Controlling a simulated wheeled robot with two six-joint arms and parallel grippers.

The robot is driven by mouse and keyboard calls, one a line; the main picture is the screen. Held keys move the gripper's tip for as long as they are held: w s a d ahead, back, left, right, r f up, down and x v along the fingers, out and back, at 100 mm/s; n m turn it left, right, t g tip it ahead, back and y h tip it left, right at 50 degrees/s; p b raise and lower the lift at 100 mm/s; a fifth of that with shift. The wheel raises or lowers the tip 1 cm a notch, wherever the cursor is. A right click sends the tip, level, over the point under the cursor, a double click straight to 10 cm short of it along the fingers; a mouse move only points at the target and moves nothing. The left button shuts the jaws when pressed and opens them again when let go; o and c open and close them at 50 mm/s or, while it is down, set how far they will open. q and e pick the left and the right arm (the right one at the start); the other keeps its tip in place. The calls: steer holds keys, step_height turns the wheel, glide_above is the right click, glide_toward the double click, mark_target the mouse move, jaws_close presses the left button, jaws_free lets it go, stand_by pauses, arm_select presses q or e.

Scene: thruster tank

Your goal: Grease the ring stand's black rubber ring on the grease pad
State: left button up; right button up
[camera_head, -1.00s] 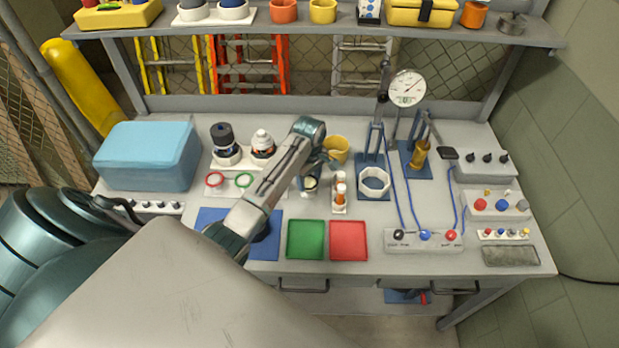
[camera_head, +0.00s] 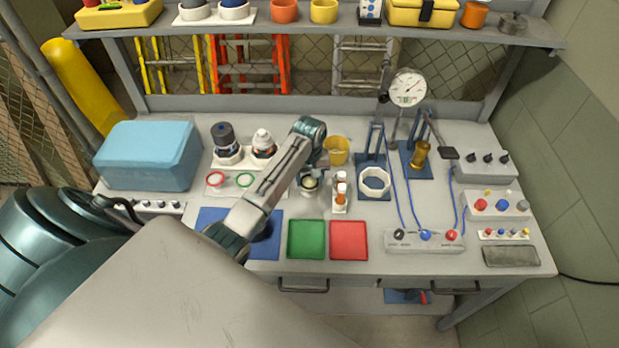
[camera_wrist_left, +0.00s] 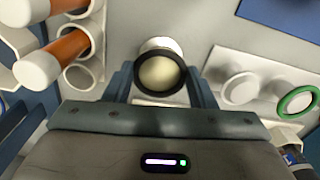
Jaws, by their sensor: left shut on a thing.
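My left gripper (camera_head: 309,178) is shut on the black rubber ring (camera_wrist_left: 137,74), which sits between its fingertips in the left wrist view (camera_wrist_left: 160,84). The cream grease pad (camera_wrist_left: 160,73) shows through the ring, with its white rim (camera_wrist_left: 160,44) behind. In the head view the grease pad (camera_head: 310,184) lies just below the gripper; I cannot tell whether the ring touches it. The white ring stand (camera_head: 229,190) holds a red ring (camera_head: 215,180) and a green ring (camera_head: 245,180); its bare white post (camera_wrist_left: 240,88) shows in the wrist view. My right gripper is not in view.
A white holder with orange-bodied vials (camera_head: 340,195) stands close right of the gripper. A yellow cup (camera_head: 337,150) is behind it. Green (camera_head: 306,239) and red (camera_head: 349,240) trays and a blue mat (camera_head: 266,245) lie in front. A blue box (camera_head: 148,157) stands at left.

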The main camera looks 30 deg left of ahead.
arm_select(q)
steer(key=n, duration=0.5)
steer(key=shift+f, duration=0.1)
steer(key=n, duration=0.3)
steer(key=shift+d+n, duration=0.1)
steer(key=shift+n, duration=0.2)
steer(key=m, duration=0.4)
steer(key=shift+s+f+m, duration=0.1)
steer(key=shift+m, duration=0.2)
steer(key=shift+r, duration=3.1)
